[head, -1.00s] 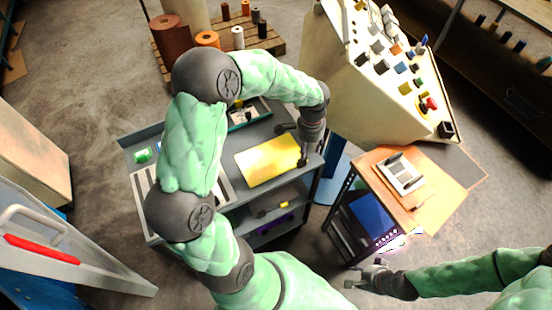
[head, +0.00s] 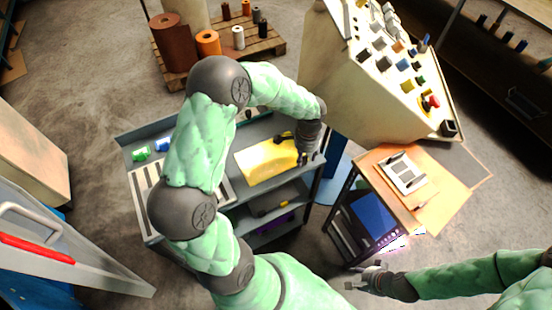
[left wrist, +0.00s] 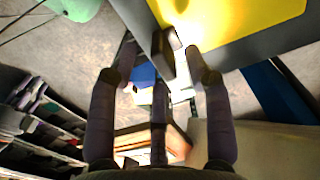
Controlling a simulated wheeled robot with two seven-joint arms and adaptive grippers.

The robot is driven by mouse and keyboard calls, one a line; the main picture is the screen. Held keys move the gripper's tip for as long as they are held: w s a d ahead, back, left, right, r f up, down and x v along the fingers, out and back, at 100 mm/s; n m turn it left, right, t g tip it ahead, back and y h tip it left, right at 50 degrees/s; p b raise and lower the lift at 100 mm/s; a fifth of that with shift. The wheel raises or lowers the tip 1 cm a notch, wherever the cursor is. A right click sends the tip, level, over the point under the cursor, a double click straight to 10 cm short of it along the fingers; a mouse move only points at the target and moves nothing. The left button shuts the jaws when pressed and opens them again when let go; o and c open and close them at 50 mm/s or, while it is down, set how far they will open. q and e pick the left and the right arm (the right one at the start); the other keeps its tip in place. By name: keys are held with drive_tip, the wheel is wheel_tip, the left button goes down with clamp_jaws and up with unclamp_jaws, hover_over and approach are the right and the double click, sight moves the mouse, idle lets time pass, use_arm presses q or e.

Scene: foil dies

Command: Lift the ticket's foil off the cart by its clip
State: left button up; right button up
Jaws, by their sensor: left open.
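A yellow foil (head: 262,165) lies on the top of the grey cart (head: 222,192); its glossy face and edge fill the top of the left wrist view (left wrist: 240,22). My left gripper (head: 303,158) is at the foil's right end, fingers pointing down, open. In the left wrist view a dark block (left wrist: 164,56) sits between the spread fingers at the foil's edge; I cannot tell whether it is the clip or a finger part. My right gripper (head: 364,279) is low at the front, away from the cart; its finger gap is too small to judge. I cannot make out the ticket.
Green (head: 141,154) and blue (head: 164,145) items lie at the cart's left. A cream control console (head: 385,105) stands close behind on the right. A wooden-topped stand (head: 440,195) is right of the cart. Rolls stand on a pallet (head: 265,48) behind.

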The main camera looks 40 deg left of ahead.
use_arm(q)
wheel_tip(320, 180, down, 2)
drive_tip(key=shift+f, duration=0.15)
clamp_jaws()
